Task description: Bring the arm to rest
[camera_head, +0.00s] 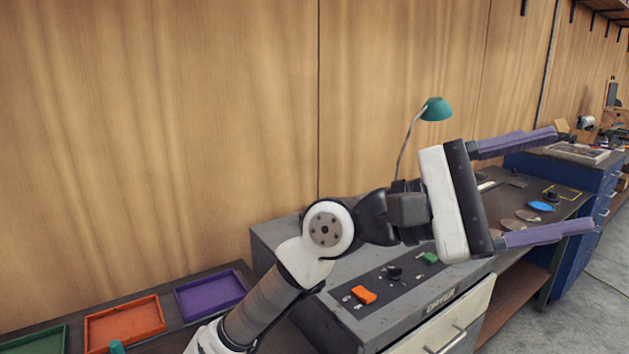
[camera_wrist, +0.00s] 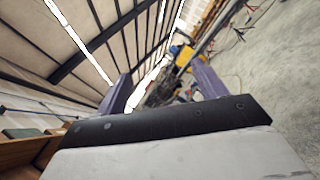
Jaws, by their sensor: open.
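My gripper (camera_head: 555,183) is raised in front of the workbench in the head view, with its two purple fingers spread wide and pointing right. Nothing is between the fingers. In the wrist view my gripper (camera_wrist: 160,88) also shows open and empty, with the ceiling and the floor of the hall beyond it. My arm reaches up from the bottom of the head view and bends to the right at the wrist. My arm and gripper hide part of the bench top.
A grey dryer unit (camera_head: 381,320) stands below my arm, with an orange switch (camera_head: 363,295) on its panel. Orange (camera_head: 125,322) and purple (camera_head: 210,294) trays lie at lower left. A green lamp (camera_head: 436,109) stands behind my gripper. Blue cabinet (camera_head: 575,185) at right; wooden wall behind.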

